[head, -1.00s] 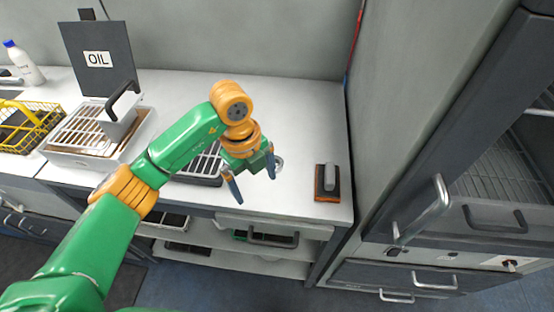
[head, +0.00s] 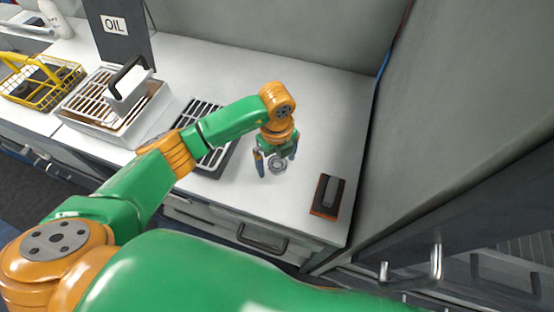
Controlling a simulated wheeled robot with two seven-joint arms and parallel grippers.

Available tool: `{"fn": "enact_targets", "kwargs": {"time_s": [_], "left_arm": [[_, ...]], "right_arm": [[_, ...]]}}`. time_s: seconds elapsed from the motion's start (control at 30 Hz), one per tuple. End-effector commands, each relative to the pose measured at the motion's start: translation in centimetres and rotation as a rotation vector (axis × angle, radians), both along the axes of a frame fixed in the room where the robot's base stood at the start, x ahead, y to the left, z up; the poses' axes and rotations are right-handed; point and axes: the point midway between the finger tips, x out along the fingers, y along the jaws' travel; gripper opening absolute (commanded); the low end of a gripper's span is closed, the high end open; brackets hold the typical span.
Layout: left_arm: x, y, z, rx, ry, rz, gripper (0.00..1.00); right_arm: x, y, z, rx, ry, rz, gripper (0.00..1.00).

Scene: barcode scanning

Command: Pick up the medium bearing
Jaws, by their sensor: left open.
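The bearing (head: 278,166) is a small grey metal ring lying on the white worktop. My left gripper (head: 275,168) is open above it, with one finger on each side of the ring. I cannot tell from this view how far above the bearing the fingertips are, or whether they touch it. My right gripper is not in view.
A dark slotted tray (head: 214,158) lies left of the gripper. A dark block with an orange base (head: 328,196) lies to the right. An oil tray with a grate (head: 96,125) and a yellow basket (head: 66,95) stand further left. A wall (head: 440,120) borders the worktop's right.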

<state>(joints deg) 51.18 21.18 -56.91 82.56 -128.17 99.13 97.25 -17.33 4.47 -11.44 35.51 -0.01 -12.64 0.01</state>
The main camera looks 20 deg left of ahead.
Motion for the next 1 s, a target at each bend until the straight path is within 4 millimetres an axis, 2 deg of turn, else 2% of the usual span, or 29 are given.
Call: {"fn": "enact_targets", "kwargs": {"time_s": [0.17,0.27,0.53,0.83,1.0], "left_arm": [[0.0,0.0,-0.1,-0.001,-0.001,-0.001,0.99],[0.0,0.0,-0.1,-0.001,-0.001,0.0,0.74],[0.0,0.0,-0.1,-0.001,-0.001,0.0,0.02],[0.1,0.0,0.2,-0.001,-0.002,0.001,0.0],[0.2,0.0,2.4,-0.001,-0.009,-0.001,0.0]], "right_arm": [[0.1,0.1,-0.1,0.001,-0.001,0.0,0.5],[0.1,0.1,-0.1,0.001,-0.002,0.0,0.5],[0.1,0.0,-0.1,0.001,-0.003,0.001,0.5],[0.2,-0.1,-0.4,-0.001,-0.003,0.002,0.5],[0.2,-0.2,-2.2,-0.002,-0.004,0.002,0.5]]}}
